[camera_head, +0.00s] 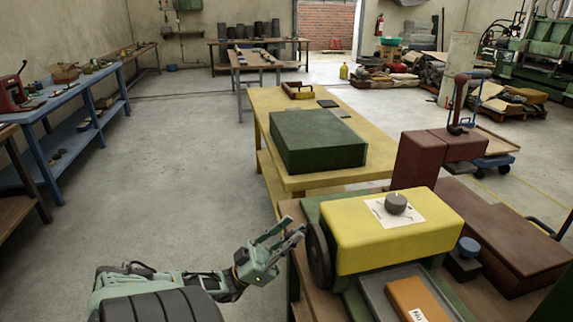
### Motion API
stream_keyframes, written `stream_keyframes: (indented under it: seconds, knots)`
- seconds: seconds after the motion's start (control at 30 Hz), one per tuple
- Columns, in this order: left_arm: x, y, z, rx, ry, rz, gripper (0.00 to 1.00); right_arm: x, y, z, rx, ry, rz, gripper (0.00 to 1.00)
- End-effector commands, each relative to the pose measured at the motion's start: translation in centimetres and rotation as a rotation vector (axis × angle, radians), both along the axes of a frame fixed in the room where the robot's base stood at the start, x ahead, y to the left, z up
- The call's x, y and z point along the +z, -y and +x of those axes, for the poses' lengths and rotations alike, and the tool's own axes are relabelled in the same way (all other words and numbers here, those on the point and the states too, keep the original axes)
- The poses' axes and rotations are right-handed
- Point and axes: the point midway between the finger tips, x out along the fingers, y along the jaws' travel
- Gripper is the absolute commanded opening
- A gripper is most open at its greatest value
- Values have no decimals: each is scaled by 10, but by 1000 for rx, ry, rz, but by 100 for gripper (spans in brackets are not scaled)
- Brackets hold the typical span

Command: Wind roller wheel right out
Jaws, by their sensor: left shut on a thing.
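The roller wheel (319,258) is a dark round wheel, seen nearly edge-on, at the left end of a yellow machine block (390,250). My left gripper (295,232) comes in from the left and is at the upper left rim of the wheel. It is shut on the wheel, probably at its rim or a handle there; the fingertips hide the exact grip. My right gripper is not in view.
A grey knob (396,203) sits on a white sheet on the block. An orange box (418,299) lies in a tray in front. Red-brown blocks (420,160) stand behind. A yellow table (347,181) bears a green block (318,139).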

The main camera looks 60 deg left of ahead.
Motion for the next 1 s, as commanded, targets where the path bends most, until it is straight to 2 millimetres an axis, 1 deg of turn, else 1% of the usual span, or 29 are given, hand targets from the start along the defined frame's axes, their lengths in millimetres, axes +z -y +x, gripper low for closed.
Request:
stream_keyframes:
  seconds: [0.03,0.1,0.3,0.63,0.67,0.7,0.8,1.0]
  knots:
    - [0,5,-1,-11,5,13,0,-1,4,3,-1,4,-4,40]
    - [1,7,-1,-12,9,28,0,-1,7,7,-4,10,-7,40]
    - [1,10,-1,-11,14,48,0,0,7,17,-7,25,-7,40]
    - [1,10,-1,-13,11,48,0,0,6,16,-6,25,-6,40]
    - [1,10,-1,-13,11,48,21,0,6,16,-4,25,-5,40]
    - [0,10,-1,-12,10,47,24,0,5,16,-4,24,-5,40]
    - [1,10,-1,-11,11,47,33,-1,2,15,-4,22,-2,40]
    - [1,8,-1,-6,12,48,34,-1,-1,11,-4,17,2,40]
